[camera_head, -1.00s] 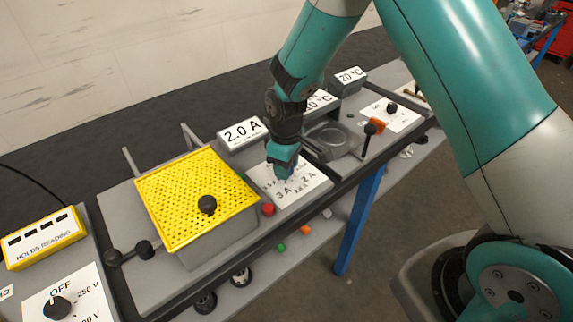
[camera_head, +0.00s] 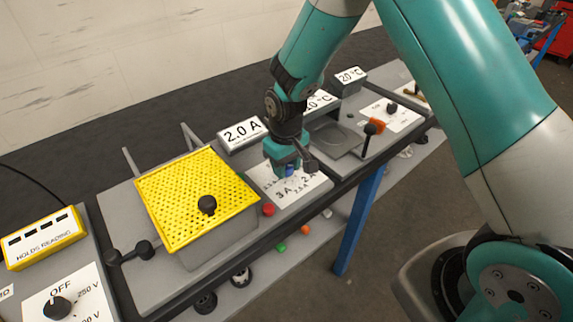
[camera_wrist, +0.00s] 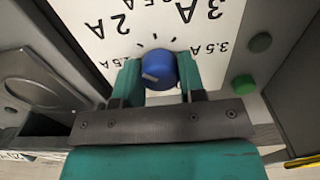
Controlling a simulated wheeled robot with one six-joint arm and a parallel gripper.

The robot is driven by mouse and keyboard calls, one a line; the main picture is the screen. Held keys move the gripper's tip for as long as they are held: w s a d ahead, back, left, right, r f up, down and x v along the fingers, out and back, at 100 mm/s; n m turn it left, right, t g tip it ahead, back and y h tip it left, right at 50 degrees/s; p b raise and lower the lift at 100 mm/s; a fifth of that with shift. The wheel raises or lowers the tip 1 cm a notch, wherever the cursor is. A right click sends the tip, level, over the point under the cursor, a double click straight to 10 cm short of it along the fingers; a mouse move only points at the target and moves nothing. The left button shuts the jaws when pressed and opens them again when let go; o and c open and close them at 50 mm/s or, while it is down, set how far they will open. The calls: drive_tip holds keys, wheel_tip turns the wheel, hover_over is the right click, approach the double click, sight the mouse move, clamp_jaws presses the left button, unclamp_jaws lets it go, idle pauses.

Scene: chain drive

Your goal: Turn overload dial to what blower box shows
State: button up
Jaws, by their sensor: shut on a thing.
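The overload dial is a blue knob (camera_wrist: 160,70) on a white plate (camera_wrist: 90,25) with amp marks, including 2 A, 3 A and 3.5 A. My gripper (camera_wrist: 160,80) is shut on the knob, one teal finger at each side. The knob's pale pointer line lies toward the left in the wrist view, near a partly hidden label ending in 5 A. In the head view my gripper (camera_head: 288,168) is over the plate (camera_head: 290,193) and mostly hides the knob. A grey box (camera_head: 241,133) behind the plate reads 2.0 A; no blower label is legible on it.
A yellow perforated guard (camera_head: 195,195) stands left of the plate. A lever with an orange part (camera_head: 376,126) stands to the right.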

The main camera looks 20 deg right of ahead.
drive_tip(key=o, duration=0.9)
drive_tip(key=shift+o, duration=0.2)
drive_tip(key=shift+r, duration=0.15)
wheel_tip(320, 180, up, 17)
drive_tip(key=b, duration=0.1)
drive_tip(key=shift+b, duration=0.3)
drive_tip(key=shift+r, duration=0.1)
drive_tip(key=s+a+r+n+y, duration=0.1)
drive_tip(key=s+a+r+y, duration=0.1)
drive_tip(key=s, duration=1)
drive_tip(key=s+a+r+n+y, duration=0.2)
drive_tip(key=s, duration=1)
drive_tip(key=shift+s+a+r, duration=0.3)
drive_tip(key=shift+s+r, duration=0.1)
